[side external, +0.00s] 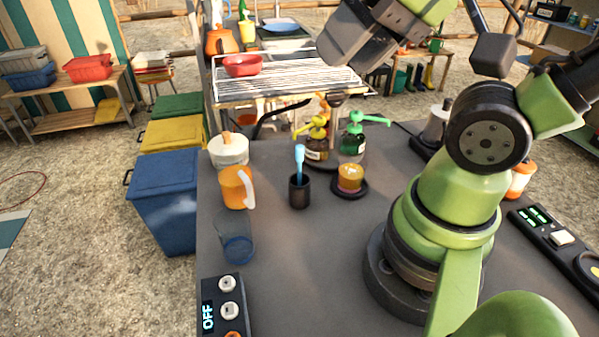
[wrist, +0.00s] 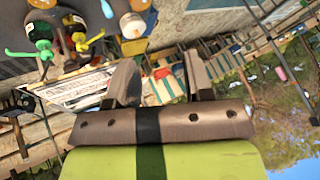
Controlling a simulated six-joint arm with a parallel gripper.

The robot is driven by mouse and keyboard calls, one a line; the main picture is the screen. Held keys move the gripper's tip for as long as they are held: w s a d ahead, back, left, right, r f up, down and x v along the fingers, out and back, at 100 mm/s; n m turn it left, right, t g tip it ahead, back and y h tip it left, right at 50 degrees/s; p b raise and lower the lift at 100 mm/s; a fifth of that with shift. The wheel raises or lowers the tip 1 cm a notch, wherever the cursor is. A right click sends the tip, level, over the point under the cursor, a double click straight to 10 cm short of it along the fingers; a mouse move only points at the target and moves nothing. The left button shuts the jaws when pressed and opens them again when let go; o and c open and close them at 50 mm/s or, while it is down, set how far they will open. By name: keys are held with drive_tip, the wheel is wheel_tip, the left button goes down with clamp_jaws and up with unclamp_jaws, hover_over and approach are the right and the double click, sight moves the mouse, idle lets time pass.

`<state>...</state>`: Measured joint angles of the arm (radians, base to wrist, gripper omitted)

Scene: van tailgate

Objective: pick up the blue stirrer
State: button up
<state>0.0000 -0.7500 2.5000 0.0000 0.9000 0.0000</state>
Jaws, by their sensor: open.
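The blue stirrer (side external: 299,155) stands nearly upright in a small black cup (side external: 299,190) on the grey worktop; its lower part is hidden inside the cup. A small blue shape at the top of the wrist view, probably the stirrer's head (wrist: 107,9), is cut by the frame edge. My gripper (wrist: 160,82) is open, with nothing between its two fingers. In the side view the end of my arm is raised at the top, well above the worktop and apart from the stirrer.
An orange mug (side external: 235,188) and a clear blue glass (side external: 236,240) stand left of the cup. An amber candle jar (side external: 350,178) on a dark saucer is to the right. The worktop in front of the cup is clear.

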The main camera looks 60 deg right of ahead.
drive_tip(key=g+h, duration=0.2)
drive_tip(key=g, duration=0.5)
hover_over(300, 146)
wheel_tip(300, 146, down, 11)
drive_tip(key=shift+w, duration=0.15)
wheel_tip(300, 146, down, 4)
drive_tip(key=shift+d+f, duration=0.1)
drive_tip(key=shift+f, duration=3)
drive_tip(key=shift+c, duration=0.2)
clamp_jaws()
